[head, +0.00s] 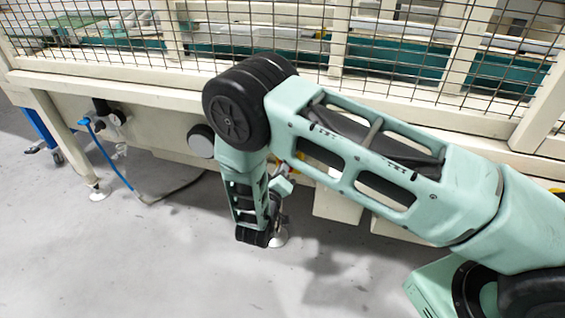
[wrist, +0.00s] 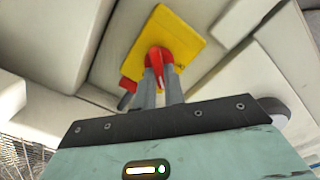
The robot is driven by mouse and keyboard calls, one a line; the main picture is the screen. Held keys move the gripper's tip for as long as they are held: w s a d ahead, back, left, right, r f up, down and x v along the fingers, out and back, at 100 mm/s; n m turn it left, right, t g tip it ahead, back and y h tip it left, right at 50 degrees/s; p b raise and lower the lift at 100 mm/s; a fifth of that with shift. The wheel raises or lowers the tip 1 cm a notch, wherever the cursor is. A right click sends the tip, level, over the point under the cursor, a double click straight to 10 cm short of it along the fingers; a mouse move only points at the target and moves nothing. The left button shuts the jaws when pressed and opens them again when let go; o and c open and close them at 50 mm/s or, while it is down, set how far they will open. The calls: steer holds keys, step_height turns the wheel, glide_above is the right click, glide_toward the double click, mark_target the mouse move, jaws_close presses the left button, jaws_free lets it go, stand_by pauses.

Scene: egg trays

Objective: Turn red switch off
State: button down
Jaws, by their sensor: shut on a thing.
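The red switch (wrist: 157,55) sits on a yellow plate (wrist: 184,36), upper middle in the wrist view. My gripper (wrist: 161,74) has its two grey fingers closed around the red switch, one on each side, with part of the red showing between them. Another red piece with a dark end (wrist: 127,92) shows just left of the fingers. In the head view my arm covers the switch; only a small yellow bit (head: 300,156) shows behind it.
A cream machine frame (head: 130,90) with a wire mesh guard (head: 390,50) runs across the back. A blue hose (head: 108,158) hangs at the left by a blue stand (head: 38,128). The grey floor (head: 130,260) in front is clear.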

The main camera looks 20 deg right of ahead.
steer(key=shift+f+n+p, duration=0.2)
steer(key=shift+n+p, duration=1.25)
steer(key=shift+n, duration=2.75)
steer(key=c, duration=1.5)
jaws_free()
steer(key=p+v, duration=0.1)
steer(key=v, duration=1.6)
steer(key=shift+s+a+p, duration=0.15)
steer(key=shift+a+p, duration=0.05)
steer(key=shift+p, duration=0.15)
steer(key=shift+r, duration=0.1)
